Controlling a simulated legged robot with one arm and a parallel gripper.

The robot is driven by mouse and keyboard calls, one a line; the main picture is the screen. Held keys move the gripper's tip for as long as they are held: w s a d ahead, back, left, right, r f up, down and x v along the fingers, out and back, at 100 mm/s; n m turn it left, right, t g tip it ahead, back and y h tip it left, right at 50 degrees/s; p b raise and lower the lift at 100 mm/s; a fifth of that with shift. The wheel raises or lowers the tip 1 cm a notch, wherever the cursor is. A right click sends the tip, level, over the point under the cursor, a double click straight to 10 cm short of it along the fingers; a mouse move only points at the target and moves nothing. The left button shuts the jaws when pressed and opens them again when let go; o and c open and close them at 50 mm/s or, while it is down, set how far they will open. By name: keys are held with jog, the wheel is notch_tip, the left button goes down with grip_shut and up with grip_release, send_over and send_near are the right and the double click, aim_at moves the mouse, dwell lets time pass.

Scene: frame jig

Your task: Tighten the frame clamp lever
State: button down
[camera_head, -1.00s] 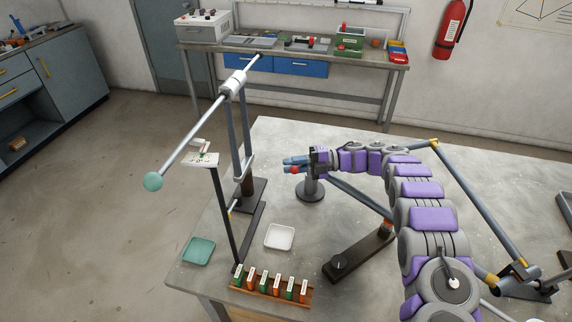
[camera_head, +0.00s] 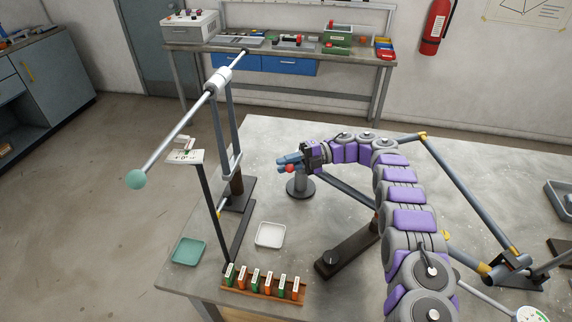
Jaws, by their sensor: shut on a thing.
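My gripper (camera_head: 291,163), with blue fingers at the end of my purple-and-grey arm, is at the clamp stand (camera_head: 300,188), which has a round dark base. A red ball knob (camera_head: 290,168), which looks like the end of the clamp lever, sits at the fingertips. The gripper appears shut on this lever; the fingers hide most of its shaft. The clamp jaw behind them cannot be made out. A grey frame tube (camera_head: 345,188) slants from the clamp towards a dark bracket (camera_head: 345,248).
A tall post with a long slanted rod (camera_head: 180,130) and teal ball stands left. A white tray (camera_head: 270,235), a green tray (camera_head: 188,251) and a rack of labelled blocks (camera_head: 263,288) lie in front. Another frame tube (camera_head: 466,190) is right of my arm.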

jog(key=shift+d, duration=0.1)
jog(key=c, duration=1.2)
grip_release()
jog(key=shift+w, duration=0.2)
jog(key=shift+o, duration=0.2)
jog(key=shift+s, duration=0.1)
